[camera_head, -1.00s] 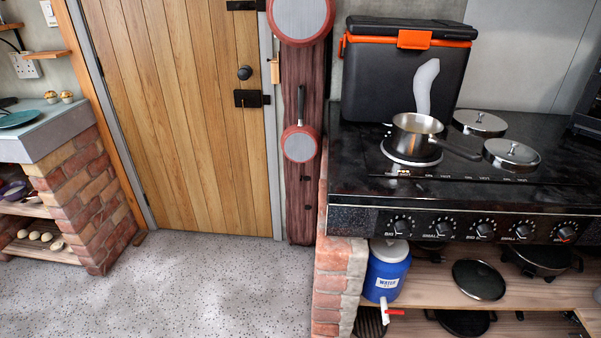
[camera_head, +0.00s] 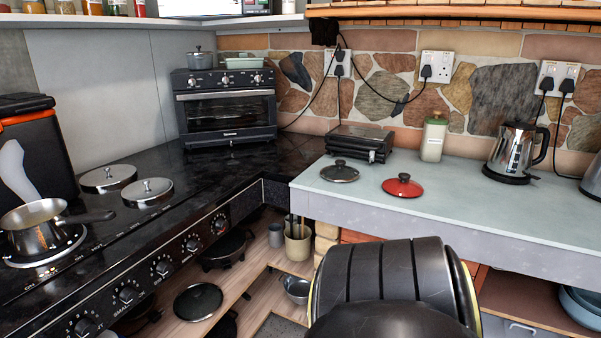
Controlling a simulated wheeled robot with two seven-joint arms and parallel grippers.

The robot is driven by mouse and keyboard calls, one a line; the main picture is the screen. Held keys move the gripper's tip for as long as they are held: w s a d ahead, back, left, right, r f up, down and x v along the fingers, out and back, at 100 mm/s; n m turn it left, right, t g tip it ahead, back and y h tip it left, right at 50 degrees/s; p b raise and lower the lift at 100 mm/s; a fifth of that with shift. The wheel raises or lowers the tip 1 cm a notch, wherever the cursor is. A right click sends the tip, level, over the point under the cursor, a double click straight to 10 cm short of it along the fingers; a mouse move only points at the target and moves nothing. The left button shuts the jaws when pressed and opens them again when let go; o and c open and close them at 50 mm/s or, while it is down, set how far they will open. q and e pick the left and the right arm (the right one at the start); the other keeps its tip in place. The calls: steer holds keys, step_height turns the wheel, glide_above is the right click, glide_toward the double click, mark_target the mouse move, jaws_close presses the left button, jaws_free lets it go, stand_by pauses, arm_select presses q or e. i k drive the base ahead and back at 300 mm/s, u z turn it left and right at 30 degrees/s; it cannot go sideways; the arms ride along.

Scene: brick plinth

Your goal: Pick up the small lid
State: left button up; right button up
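Two pan lids lie on the pale grey-blue counter (camera_head: 470,193) at the right: a dark lid (camera_head: 339,173) with a black knob and metal rim, and a red lid (camera_head: 403,186) with a dark knob to its right. They are apart and similar in size; I cannot tell which is the small lid. Two round silver covers with knobs, a rear one (camera_head: 107,178) and a front one (camera_head: 147,191), sit on the black stove top (camera_head: 215,175). Neither of my grippers is in view. A black, rounded part of my own arm fills the bottom centre.
A steel saucepan (camera_head: 35,217) stands on the stove at the left. A small oven (camera_head: 228,107) stands in the back corner. Clear counter lies right of the red lid.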

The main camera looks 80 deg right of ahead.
mark_target(341, 173)
steer(key=z, duration=2.7)
